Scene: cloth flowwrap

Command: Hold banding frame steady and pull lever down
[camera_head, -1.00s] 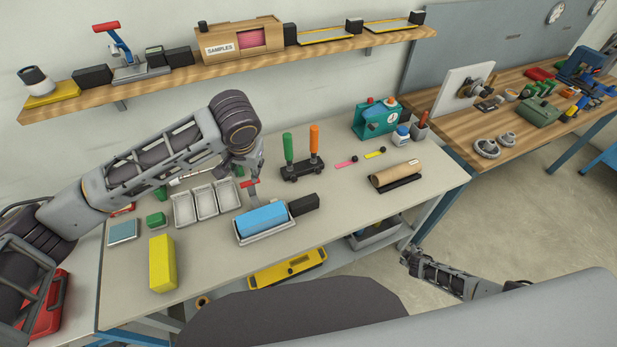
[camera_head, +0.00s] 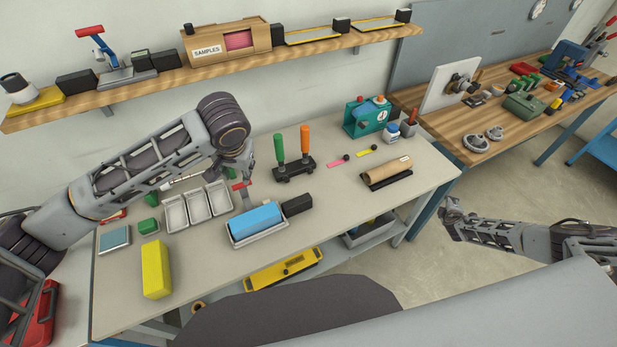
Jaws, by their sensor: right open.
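A blue block (camera_head: 256,218) lies in a light tray on the near part of the grey table, with a black block (camera_head: 298,204) at its right end. A small upright lever with a red handle (camera_head: 241,186) stands just behind the tray. I cannot tell for sure which part is the banding frame. My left gripper (camera_head: 243,172) hangs over the red handle, its fingers partly hidden by the wrist; I cannot tell whether it touches. My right gripper (camera_head: 449,209) is open and empty, off the table's right edge.
Several white trays (camera_head: 194,207), a yellow block (camera_head: 156,268) and a green block (camera_head: 148,226) lie to the left. Green and orange handles (camera_head: 294,160) stand behind. A brown roll (camera_head: 387,172) lies at the right. The front middle of the table is clear.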

